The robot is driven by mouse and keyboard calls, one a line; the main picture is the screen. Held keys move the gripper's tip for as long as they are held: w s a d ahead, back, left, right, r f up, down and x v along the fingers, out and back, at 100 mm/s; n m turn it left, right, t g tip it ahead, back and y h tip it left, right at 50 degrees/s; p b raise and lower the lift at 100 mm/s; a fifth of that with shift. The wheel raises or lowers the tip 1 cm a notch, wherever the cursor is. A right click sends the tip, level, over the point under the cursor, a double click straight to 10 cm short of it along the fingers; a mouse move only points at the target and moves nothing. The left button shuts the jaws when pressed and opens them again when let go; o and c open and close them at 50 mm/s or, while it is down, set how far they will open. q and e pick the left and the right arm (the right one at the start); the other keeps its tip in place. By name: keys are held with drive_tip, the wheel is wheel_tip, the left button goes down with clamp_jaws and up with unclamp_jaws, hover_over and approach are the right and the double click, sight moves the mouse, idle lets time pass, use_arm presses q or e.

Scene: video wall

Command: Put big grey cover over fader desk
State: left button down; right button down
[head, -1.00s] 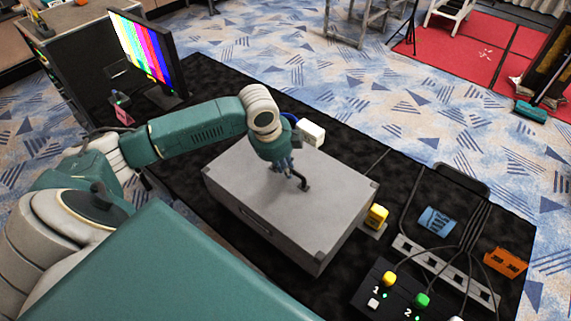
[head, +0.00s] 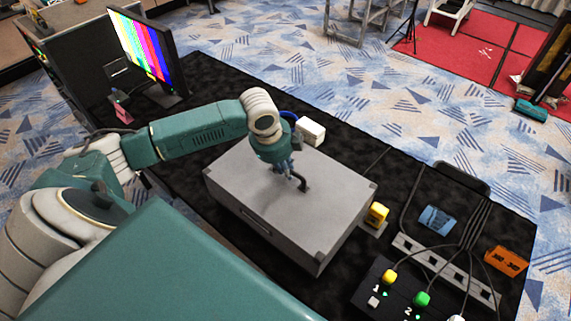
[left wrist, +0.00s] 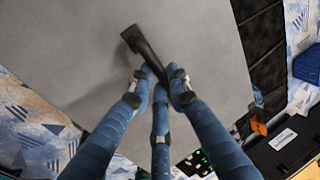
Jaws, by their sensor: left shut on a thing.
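The big grey cover (head: 260,217) is a box shape with a black handle on top, level on the black table in the head view. My left gripper (head: 290,175) is above the middle of its top, shut on the black handle. In the left wrist view the cover (left wrist: 75,50) fills much of the picture, and my left gripper's blue fingers (left wrist: 162,85) close around the handle (left wrist: 145,50). The fader desk does not show; whether it is under the cover cannot be told. My right gripper is not in view.
A yellow block (head: 377,213) is close by the cover's right corner, and a white block (head: 311,132) is behind it. A power strip (head: 445,268) and a button box (head: 390,290) are at the right. A colour-bar monitor (head: 146,50) stands at the back left.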

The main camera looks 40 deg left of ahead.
sight(284, 180)
use_arm(q)
drive_tip(key=shift+f+b, duration=0.55)
drive_tip(key=shift+f, duration=1.5)
drive_tip(key=shift+f+b, duration=0.7)
drive_tip(key=shift+f, duration=0.85)
